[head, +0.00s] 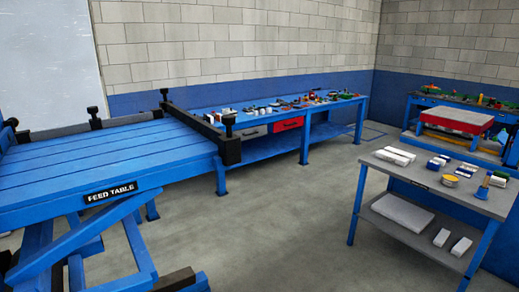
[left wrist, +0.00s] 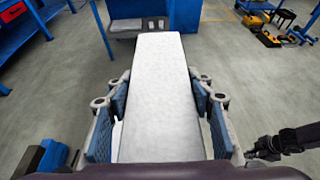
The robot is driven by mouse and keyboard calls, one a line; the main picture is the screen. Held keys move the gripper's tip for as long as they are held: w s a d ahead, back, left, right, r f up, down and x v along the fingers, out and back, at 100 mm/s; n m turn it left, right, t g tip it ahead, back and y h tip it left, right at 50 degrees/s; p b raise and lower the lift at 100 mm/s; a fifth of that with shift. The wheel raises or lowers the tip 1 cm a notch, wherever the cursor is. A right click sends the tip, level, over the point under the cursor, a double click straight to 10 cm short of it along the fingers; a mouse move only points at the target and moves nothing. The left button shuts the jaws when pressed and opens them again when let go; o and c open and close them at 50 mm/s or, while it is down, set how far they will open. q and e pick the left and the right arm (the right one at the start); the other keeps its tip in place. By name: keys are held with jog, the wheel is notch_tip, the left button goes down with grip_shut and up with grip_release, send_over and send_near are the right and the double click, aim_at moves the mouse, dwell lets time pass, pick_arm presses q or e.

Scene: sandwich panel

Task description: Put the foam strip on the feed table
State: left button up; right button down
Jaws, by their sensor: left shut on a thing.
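The feed table (head: 110,155) fills the left of the head view. It is a blue slatted table with a "FEED TABLE" label on its front edge and black clamps along its far and right sides. Its visible top is bare. In the left wrist view my left gripper (left wrist: 160,105) is shut on a long white foam strip (left wrist: 160,80), with a blue pad on each side of it. The strip points away from the gripper, above the grey floor. The strip and my grippers do not show in the head view.
A grey-topped cart (head: 440,180) with white blocks and small items stands at the right. A blue workbench (head: 240,105) with tools runs along the back wall. Open concrete floor (head: 290,215) lies between table and cart.

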pick_arm(q)
jog(key=s+a+r, duration=0.1)
jog(key=a+r, duration=0.1)
jog(key=a, duration=0.6)
jog(key=s+a+r+b, duration=0.1)
jog(key=a+r, duration=0.1)
jog(key=a, duration=0.6)
jog(key=shift+r+t, duration=0.35)
jog(key=shift+t, duration=0.05)
